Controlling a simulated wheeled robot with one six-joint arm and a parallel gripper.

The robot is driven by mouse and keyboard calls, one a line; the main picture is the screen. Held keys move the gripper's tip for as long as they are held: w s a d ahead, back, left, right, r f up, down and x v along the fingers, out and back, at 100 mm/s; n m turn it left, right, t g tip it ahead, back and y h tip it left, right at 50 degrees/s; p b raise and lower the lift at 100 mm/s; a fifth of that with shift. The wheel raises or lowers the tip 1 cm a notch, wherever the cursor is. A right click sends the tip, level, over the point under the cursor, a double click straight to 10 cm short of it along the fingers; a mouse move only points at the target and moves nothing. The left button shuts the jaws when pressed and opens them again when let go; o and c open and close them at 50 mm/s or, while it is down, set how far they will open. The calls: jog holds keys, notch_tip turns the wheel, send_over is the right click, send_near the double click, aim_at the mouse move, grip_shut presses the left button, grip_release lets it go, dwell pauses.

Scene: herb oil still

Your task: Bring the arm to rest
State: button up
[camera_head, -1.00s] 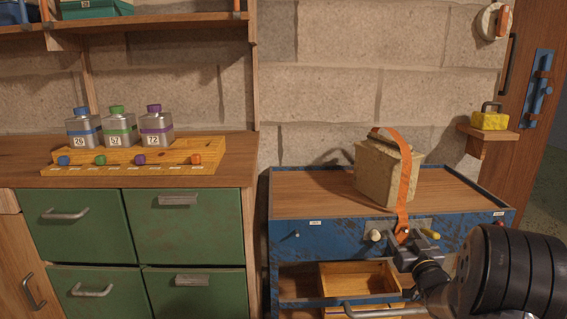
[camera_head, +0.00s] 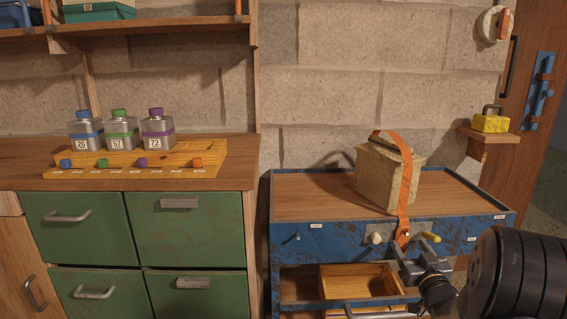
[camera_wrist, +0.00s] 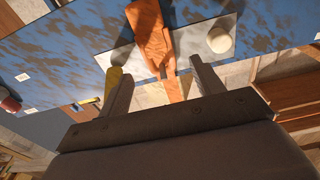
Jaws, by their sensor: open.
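My gripper (camera_head: 418,262) is in front of the blue cabinet (camera_head: 340,240), just below the end of an orange strap (camera_head: 405,190). The strap runs over a tan box-shaped bundle (camera_head: 385,178) on the cabinet top and hangs down its front. In the wrist view my gripper (camera_wrist: 163,85) is open, with the strap's lower end (camera_wrist: 152,40) ahead of and between its fingers. I see nothing held in it. My arm comes in from the right edge in the head view.
An open wooden drawer (camera_head: 355,282) sits below my gripper's left side. Green drawers (camera_head: 85,235) and a bottle rack (camera_head: 130,160) stand left. A yellow padlock (camera_head: 490,123) sits on a shelf at right.

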aim_at(408, 238)
jog(key=s+p, duration=0.1)
jog(key=s, duration=0.6)
jog(key=w+b, duration=0.2)
jog(key=w, duration=0.8)
jog(key=shift+w+a, duration=0.1)
jog(key=shift+s+r+p, duration=0.3)
jog(key=shift+r+p, duration=0.45)
jog(key=shift+s+f, duration=0.15)
jog(key=shift+s, duration=0.35)
